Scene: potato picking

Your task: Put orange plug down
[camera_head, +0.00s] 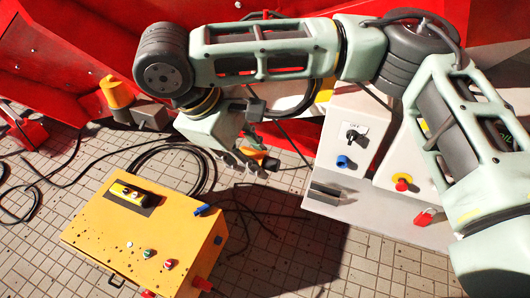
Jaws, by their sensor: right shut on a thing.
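My right gripper (250,163) is at the end of my right arm, which reaches across the top of the view from the right. It points down and is shut on the orange plug (253,154), a small orange piece with a dark end. The gripper's fingers partly cover the plug. Plug and gripper appear between the yellow box and the grey control box, and the plug's height above the floor is hard to tell. My left gripper is not in view.
A yellow control box (125,245) stands at the lower left. Black cables (190,160) lie on the tiled floor. Red machinery (60,60) fills the back.

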